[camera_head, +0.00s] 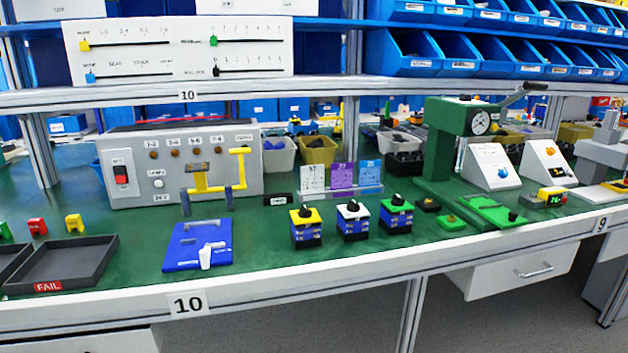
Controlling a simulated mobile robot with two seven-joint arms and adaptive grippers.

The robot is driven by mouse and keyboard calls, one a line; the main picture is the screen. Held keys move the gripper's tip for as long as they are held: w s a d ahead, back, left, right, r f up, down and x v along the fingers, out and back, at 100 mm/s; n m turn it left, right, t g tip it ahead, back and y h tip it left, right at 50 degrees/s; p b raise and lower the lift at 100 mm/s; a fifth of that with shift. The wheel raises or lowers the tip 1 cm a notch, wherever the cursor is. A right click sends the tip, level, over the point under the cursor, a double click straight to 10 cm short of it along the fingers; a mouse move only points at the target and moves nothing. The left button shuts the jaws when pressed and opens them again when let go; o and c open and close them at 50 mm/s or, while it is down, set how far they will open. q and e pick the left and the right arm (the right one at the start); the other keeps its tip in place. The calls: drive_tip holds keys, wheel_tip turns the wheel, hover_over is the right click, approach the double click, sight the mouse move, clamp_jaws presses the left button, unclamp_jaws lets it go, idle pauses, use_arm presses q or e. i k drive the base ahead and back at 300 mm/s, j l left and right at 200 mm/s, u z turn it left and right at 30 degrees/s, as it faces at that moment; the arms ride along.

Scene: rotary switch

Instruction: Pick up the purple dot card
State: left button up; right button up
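The purple dot card (342,176) stands upright in a clear card holder (345,191) at the back middle of the green bench top. A white card (313,178) stands to its left and a blue card (370,174) to its right, in the same row. The marks on the cards are too small to read. Neither of my grippers shows in the head view.
Three rotary switches with yellow (306,226), white (352,220) and green (396,216) tops stand in front of the cards. A grey test box (181,166) is at left, a green press (452,150) at right. A blue plate (198,246) lies front left.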

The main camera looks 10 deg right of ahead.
sight(340, 174)
drive_tip(key=i+l+u, duration=0.15)
drive_tip(key=u, duration=0.2)
drive_tip(key=l+u, duration=0.35)
drive_tip(key=i+l+u, duration=0.15)
drive_tip(key=u, duration=0.2)
